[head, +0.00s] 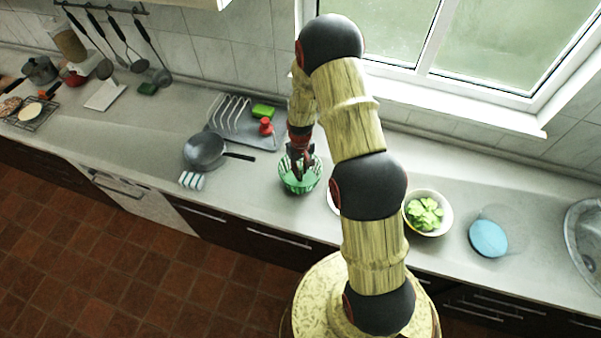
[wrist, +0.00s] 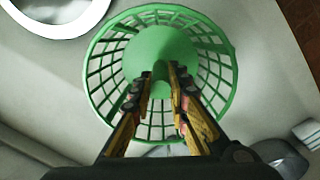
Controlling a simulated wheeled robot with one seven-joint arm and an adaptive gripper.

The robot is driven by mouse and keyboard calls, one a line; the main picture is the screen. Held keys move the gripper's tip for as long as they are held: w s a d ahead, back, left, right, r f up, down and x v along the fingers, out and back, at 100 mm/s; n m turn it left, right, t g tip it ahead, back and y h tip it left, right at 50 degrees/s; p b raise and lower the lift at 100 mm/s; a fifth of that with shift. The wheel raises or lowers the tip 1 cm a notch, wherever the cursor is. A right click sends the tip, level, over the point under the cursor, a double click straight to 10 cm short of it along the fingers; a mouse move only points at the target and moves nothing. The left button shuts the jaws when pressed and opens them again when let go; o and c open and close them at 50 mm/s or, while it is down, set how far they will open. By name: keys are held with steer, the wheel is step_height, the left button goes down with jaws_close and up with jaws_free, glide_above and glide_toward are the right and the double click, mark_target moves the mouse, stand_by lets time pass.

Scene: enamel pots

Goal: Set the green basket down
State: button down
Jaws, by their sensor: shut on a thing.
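The green basket (head: 299,184) is a round open-mesh basket at the middle of the counter in the head view. It also shows in the wrist view (wrist: 229,86), seen from above with a solid green disc at its middle. My gripper (head: 299,163) reaches down into it from above. In the wrist view my gripper's fingers (wrist: 163,72) are closed on a narrow green part at the basket's middle. The basket looks level and close to the counter (head: 262,205); I cannot tell whether its bottom touches.
A dark pan (head: 204,150) and a light-blue slotted item (head: 191,181) lie to the left. A dish rack tray (head: 240,128) stands behind left. A white bowl with green leaves (head: 427,213) stands right. A white rim (wrist: 62,28) is close beside the basket.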

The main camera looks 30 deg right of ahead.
mark_target(308, 181)
steer(key=shift+f, duration=1.05)
steer(key=shift+f, duration=0.15)
steer(key=c, duration=1.7)
jaws_free()
steer(key=shift+c, duration=0.2)
